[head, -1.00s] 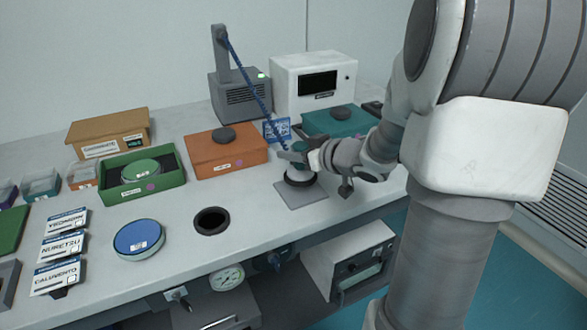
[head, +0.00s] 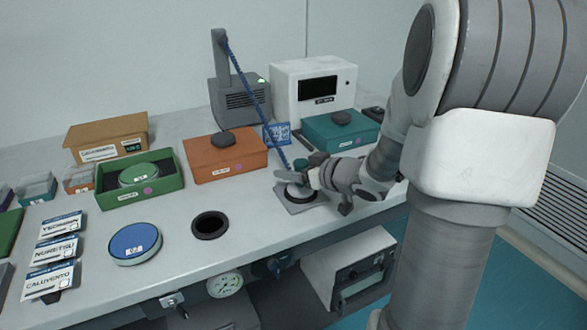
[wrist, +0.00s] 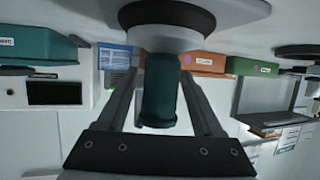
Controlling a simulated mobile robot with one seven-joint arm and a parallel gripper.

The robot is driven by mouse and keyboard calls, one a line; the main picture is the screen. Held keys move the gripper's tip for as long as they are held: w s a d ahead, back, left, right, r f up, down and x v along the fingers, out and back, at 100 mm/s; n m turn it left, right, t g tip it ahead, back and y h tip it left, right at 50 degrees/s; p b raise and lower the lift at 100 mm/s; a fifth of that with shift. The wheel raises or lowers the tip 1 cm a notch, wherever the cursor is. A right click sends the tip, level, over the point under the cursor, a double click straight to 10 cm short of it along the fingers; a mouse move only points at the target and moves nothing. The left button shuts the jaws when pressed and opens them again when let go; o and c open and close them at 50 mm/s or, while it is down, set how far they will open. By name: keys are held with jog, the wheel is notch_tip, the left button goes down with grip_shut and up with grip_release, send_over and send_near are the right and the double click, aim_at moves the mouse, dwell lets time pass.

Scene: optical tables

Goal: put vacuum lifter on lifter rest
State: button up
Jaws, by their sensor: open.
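The vacuum lifter (head: 299,192) stands upright on the grey lifter rest (head: 293,210), near the table's front edge. It has a pale, dark-rimmed disc below and a teal handle, and a blue coiled hose runs up from it. In the wrist view, which is upside down, the lifter's teal handle (wrist: 158,92) is between my fingers, with a gap on each side. Its disc is against the grey rest (wrist: 238,10). My gripper (head: 296,179) is open around the handle and also shows in the wrist view (wrist: 158,76). It partly hides the handle in the head view.
A grey hose post (head: 238,95) and a white instrument (head: 312,90) stand behind. An orange box (head: 225,158), teal box (head: 345,131) and green tray (head: 140,180) surround the area. A blue disc (head: 136,243) and round dark hole (head: 210,225) lie left.

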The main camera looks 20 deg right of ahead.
jog(key=shift+r, duration=0.1)
jog(key=shift+r, duration=0.2)
jog(key=p+v, duration=0.4)
jog(key=v, duration=0.8)
jog(key=shift+p, duration=0.4)
jog(key=shift+f, duration=0.1)
